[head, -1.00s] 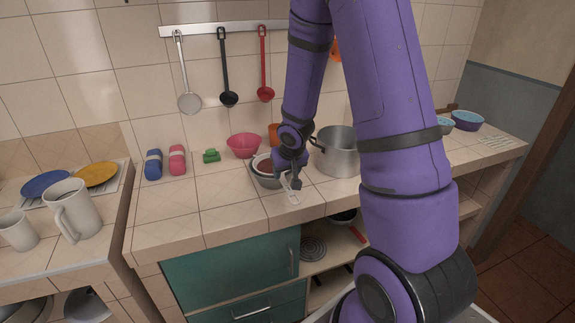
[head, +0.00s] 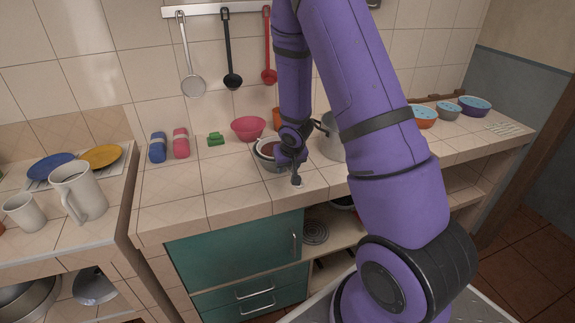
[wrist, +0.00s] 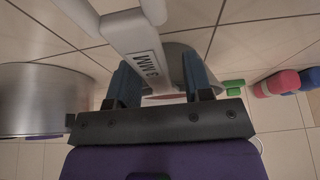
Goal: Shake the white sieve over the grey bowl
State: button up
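The white sieve (head: 258,149) sits at the top of the grey bowl (head: 262,163) on the counter, with something reddish-brown inside it. My gripper (head: 296,181) is low at the bowl's front right, and my wrist hides part of both. In the wrist view, the sieve's white lettered handle (wrist: 138,38) runs between the two blue fingers of my gripper (wrist: 163,75). The fingers stand apart, with a gap showing on the handle's right side. Part of the grey bowl (wrist: 176,56) shows behind them.
A metal pot (head: 331,140) stands close at the right of the bowl, partly behind my arm. A pink bowl (head: 248,128) and green object (head: 216,139) are behind and left. Utensils hang above. Counter front-left is clear.

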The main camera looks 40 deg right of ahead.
grip_shut()
jog(key=shift+r, duration=2.55)
jog(key=shift+f, duration=0.15)
